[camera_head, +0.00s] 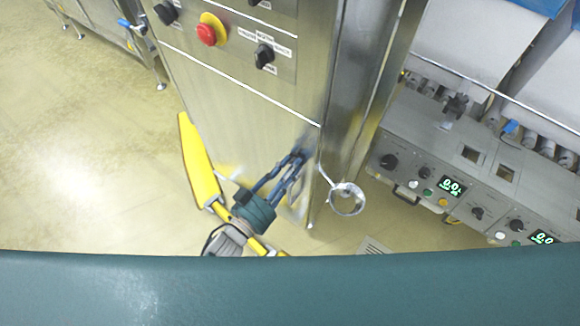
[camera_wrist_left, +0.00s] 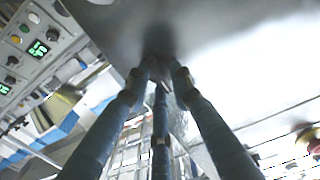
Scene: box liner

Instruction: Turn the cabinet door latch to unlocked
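The steel cabinet (camera_head: 235,125) stands in the middle of the head view, with a lower panel seam running across its front. My left gripper (camera_head: 298,158) reaches up to the lower front panel near its right edge. In the left wrist view, the blue-grey fingers (camera_wrist_left: 160,68) draw close together at the tips, right at the steel surface (camera_wrist_left: 220,30). A dark shadow or reflection lies around the tips. I cannot make out the door latch; the fingers may hide it. Whether they hold anything is unclear. My right gripper is not in view.
A red stop button (camera_head: 207,33) and black knobs (camera_head: 263,56) sit on the panel above. A control console (camera_head: 470,170) stands to the right. Open floor (camera_head: 80,140) lies left.

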